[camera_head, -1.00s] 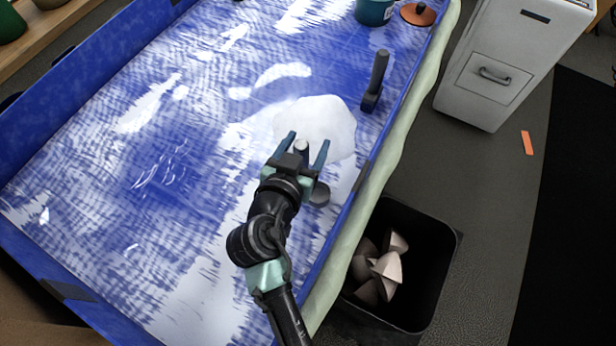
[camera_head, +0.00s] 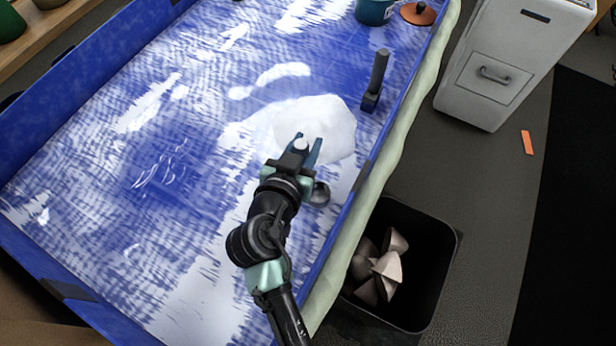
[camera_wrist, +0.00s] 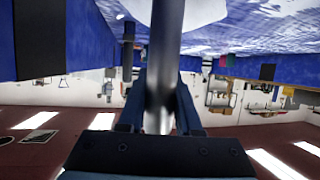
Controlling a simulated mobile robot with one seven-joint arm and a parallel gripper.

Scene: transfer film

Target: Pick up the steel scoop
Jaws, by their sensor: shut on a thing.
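The steel scoop (camera_head: 320,194) is at the right side of the blue-lined table, beside the white mound; its rounded grey end shows to the right of my gripper. My gripper (camera_head: 307,150) is shut on the scoop's handle, whose pale round end shows between the fingers. In the wrist view the shiny steel handle (camera_wrist: 165,50) runs down between the two fingers of my gripper (camera_wrist: 163,100). Much of the scoop is hidden behind my gripper. I cannot tell whether it still touches the table.
A white powdery mound (camera_head: 325,118) lies just beyond my gripper. A dark-handled tool (camera_head: 376,80) stands farther right, near a teal pot (camera_head: 374,11) and an orange-brown disc (camera_head: 417,14). A raised edge (camera_head: 385,180) bounds the table; a black bin (camera_head: 430,275) stands beyond it.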

